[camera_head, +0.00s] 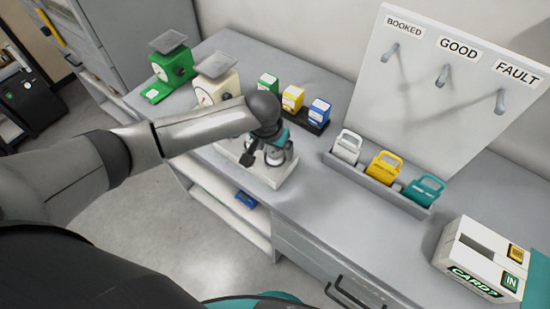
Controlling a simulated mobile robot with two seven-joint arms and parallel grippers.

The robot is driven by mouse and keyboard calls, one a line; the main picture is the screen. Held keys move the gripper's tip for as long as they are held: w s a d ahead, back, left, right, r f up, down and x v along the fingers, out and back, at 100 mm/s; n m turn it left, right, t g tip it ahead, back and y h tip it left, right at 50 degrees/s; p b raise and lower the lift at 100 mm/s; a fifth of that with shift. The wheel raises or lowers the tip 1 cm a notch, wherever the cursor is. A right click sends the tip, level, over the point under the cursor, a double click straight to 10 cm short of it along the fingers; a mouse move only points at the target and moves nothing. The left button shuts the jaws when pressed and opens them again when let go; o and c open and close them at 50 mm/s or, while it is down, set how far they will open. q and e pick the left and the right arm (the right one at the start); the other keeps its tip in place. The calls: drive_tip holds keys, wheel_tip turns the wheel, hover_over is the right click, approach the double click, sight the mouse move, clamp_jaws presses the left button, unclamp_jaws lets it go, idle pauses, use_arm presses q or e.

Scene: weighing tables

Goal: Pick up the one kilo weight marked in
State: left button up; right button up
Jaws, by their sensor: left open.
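My left gripper (261,148) reaches in from the left and is open above a white block-like holder (285,178) near the counter's front edge. A grey metallic piece (277,156), which looks like a weight, is beside the fingers on the holder. The gripper covers part of it, and I cannot tell whether they touch. A teal patch shows behind the fingers; I cannot tell what it belongs to. No one-kilo or "in" mark can be read on the metallic piece. My right gripper is not in view.
A green scale (172,72) and a cream scale (214,85) stand at the back left. A dark rack (314,127) holds small coloured boxes. A grey tray (372,180) holds white, yellow and teal tags. A hook board (440,90) stands behind; a white card box (478,258) sits right.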

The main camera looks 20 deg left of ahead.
use_arm(q)
drive_tip(key=shift+w+f, duration=0.15)
drive_tip(key=shift+f, duration=0.3)
drive_tip(key=shift+c, duration=0.4)
clamp_jaws()
idle(0.3)
drive_tip(key=shift+w+r, duration=0.1)
drive_tip(key=shift+r, duration=0.05)
